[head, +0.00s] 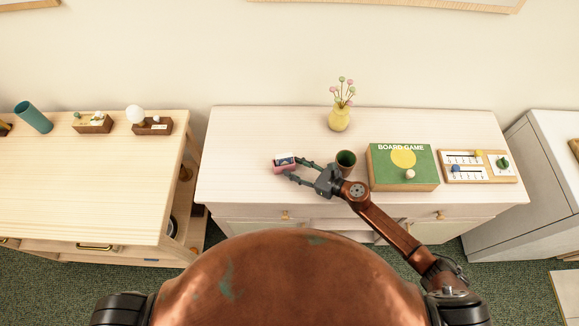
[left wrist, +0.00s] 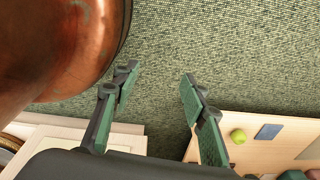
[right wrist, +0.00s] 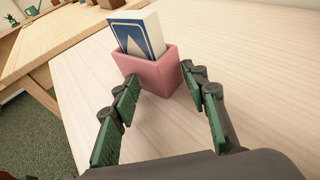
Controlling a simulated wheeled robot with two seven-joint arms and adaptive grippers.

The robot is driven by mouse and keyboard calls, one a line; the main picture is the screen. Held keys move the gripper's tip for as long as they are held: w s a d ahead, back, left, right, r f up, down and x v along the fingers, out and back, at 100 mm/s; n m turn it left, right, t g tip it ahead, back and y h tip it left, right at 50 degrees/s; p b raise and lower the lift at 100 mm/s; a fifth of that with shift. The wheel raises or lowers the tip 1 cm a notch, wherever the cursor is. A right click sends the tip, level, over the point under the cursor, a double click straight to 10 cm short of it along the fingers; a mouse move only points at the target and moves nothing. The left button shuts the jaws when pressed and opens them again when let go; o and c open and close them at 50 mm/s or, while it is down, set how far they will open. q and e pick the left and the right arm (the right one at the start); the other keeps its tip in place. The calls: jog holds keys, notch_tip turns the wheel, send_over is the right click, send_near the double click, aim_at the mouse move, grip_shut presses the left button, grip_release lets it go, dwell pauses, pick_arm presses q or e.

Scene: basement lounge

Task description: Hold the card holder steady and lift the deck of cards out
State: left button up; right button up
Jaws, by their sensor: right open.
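The card holder, a small pink open box, stands on the pale cabinet (head: 250,135) in the head view; the holder (right wrist: 158,77) shows closer in the right wrist view. The deck of cards (right wrist: 138,35), blue and white, stands in the holder with its upper part sticking out; it also shows in the head view (head: 284,158). My right gripper (head: 300,169) is open, its fingers pointing at the holder from the right. In the right wrist view its fingertips (right wrist: 160,78) are close to the holder's near sides; contact is unclear. My left gripper (left wrist: 157,80) is open and empty over the carpet.
A board game box (head: 387,178), a slider board (head: 470,178) and a yellow vase (head: 339,119) also stand on the cabinet. The cabinet top left of the holder is clear.

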jog(key=shift+w+a+f, duration=0.1)
jog(key=shift+a, duration=0.25)
jog(key=shift+c, duration=0.6)
pick_arm(q)
jog(key=shift+s+f, duration=0.15)
jog(key=shift+s, duration=0.5)
pick_arm(e)
grip_shut()
jog(key=c, duration=1)
grip_release()
pick_arm(q)
jog(key=shift+s, duration=0.15)
pick_arm(e)
jog(key=o, duration=1.6)
